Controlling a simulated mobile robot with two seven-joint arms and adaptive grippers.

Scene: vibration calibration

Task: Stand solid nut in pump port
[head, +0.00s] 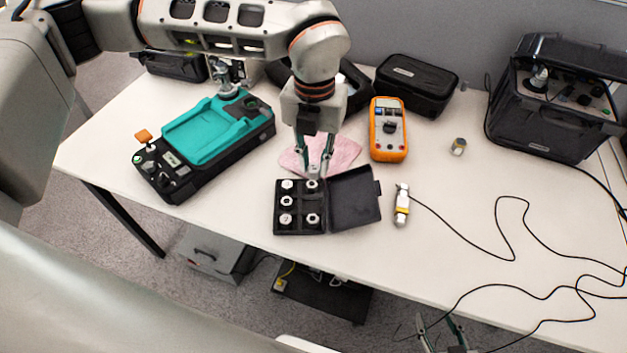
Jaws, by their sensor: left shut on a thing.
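My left gripper (315,168) points down at the back edge of a small open black case (299,231). It is shut on a small pale metal piece, apparently a nut, largely hidden by the fingers; I cannot tell whether it is solid or clear of the case. Several silver nuts, such as this nut (286,219), sit in the case's compartments. No port clearly marked as the pump's can be made out; a teal and black instrument (205,130) with a metal fitting (229,80) at its back stands at left. My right gripper (440,333) is at the bottom edge, fingers apart, seemingly empty.
A pink cloth (345,152) lies behind the case. An orange multimeter (388,130), a silver cabled sensor (402,205) and a small metal cylinder (458,146) lie to the right. A large black case (545,125) stands at far right. Loose cables cross the right front table.

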